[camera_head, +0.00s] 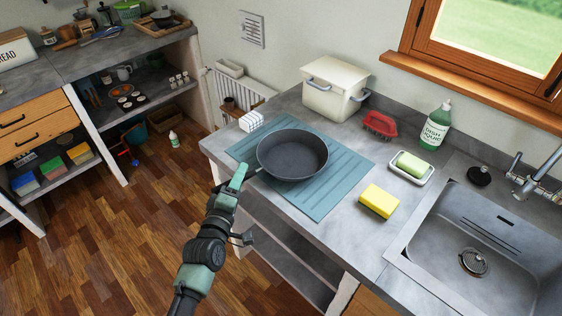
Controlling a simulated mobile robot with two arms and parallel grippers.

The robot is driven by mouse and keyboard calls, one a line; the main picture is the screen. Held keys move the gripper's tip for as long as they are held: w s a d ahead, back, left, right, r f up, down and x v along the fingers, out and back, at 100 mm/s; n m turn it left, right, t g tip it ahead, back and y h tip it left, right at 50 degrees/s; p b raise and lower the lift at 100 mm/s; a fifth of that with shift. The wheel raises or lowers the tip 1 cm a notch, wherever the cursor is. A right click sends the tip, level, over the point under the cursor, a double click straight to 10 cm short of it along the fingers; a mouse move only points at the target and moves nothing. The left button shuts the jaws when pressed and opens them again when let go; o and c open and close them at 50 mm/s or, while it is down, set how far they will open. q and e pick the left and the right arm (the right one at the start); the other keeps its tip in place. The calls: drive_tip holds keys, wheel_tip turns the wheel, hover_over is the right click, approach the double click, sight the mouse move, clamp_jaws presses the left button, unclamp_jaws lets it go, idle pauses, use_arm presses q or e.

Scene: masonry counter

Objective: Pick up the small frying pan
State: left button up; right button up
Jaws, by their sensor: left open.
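The small frying pan (292,155) is dark grey and round. It sits upright and empty on a teal ribbed mat (335,178) on the grey counter. Its handle points toward the lower left and is mostly hidden by my gripper. My left gripper (243,176) is open at the handle side of the pan, by the counter's front-left edge. I cannot tell whether its fingers touch the handle. My right gripper is not in view.
A yellow sponge (379,201), a soap dish (411,168), a green dish liquid bottle (436,128) and a sink (470,245) are to the right. A white bin (336,88) and a red brush (380,125) stand behind.

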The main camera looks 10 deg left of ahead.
use_arm(q)
clamp_jaws()
idle(1.3)
drive_tip(key=shift+r, duration=0.15)
